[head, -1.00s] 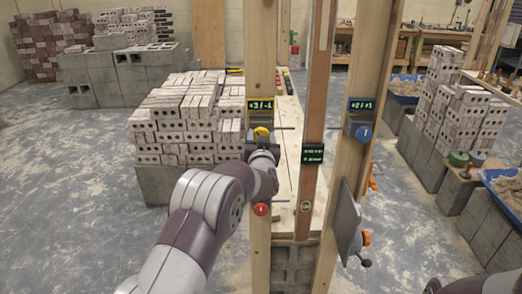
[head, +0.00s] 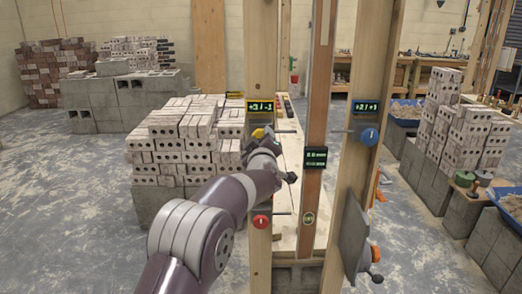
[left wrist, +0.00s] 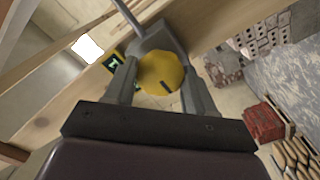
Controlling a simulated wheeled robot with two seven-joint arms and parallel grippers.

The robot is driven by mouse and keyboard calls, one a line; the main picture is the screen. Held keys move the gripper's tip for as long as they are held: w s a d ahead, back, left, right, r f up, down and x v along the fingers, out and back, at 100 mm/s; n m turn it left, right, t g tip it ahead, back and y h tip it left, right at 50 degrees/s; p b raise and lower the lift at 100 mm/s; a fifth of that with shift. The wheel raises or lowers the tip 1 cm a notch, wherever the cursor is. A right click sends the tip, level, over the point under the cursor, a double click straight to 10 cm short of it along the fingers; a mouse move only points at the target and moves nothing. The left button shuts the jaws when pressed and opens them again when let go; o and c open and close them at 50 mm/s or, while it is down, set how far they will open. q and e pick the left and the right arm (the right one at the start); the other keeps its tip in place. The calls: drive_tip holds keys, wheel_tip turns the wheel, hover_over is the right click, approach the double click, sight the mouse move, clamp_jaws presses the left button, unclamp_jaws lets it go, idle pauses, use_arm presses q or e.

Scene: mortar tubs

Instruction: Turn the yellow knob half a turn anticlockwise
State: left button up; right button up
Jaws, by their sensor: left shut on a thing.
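The yellow knob (left wrist: 161,74) sits between the two fingers of my left gripper (left wrist: 160,85) in the left wrist view, with a dark mark near its lower middle. The fingers are shut on it from both sides. In the head view the yellow knob (head: 258,133) shows only in part on the left wooden post (head: 260,60), behind my left gripper (head: 264,142). A small display (head: 260,107) is on the post just above it. My right gripper is out of view.
A red knob (head: 261,222) is lower on the same post. A blue knob (head: 368,136) and an orange knob (head: 376,254) with a grey plate (head: 354,235) are by the right post (head: 352,180). Stacked bricks (head: 185,135) stand behind on the left.

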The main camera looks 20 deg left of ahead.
use_arm(q)
drive_tip(key=shift+f+n+b, duration=0.15)
drive_tip(key=shift+n+b, duration=2.1)
drive_tip(key=shift+n, duration=2.1)
drive_tip(key=shift+f+n+b, duration=0.15)
drive_tip(key=shift+n+b, duration=2.1)
drive_tip(key=shift+n, duration=2.1)
drive_tip(key=o, duration=0.9)
drive_tip(key=shift+o, duration=0.7)
drive_tip(key=shift+r, duration=0.2)
drive_tip(key=shift+s, duration=0.1)
